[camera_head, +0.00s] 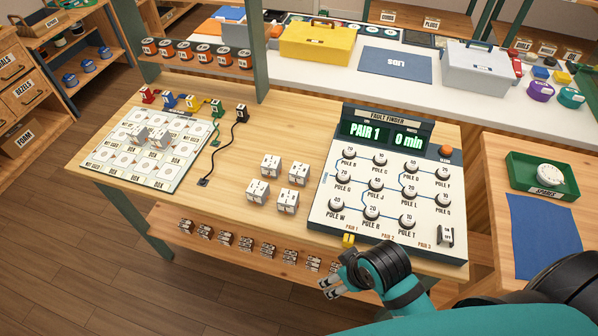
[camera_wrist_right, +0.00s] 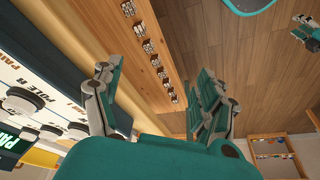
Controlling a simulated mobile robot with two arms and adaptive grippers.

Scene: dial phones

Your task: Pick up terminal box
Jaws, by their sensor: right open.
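Several white cube-shaped terminal boxes (camera_head: 258,191) stand in a loose cluster on the wooden bench, left of the fault finder panel. My right gripper (camera_head: 330,286) is at the bench's front edge, below the fault finder, apart from the boxes. In the wrist view it (camera_wrist_right: 152,95) is open with nothing between its fingers. A teal and grey part at that view's upper right looks like my left gripper (camera_wrist_right: 306,32); its jaws are unclear.
The fault finder (camera_head: 385,180) reads PAIR 1 and 0 min. Small dark parts (camera_head: 246,244) line the shelf under the bench edge. Coloured plugs and a black cord (camera_head: 230,140) lie behind the boxes. Bare bench lies around the cluster. A green tray (camera_head: 515,185) stands at right.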

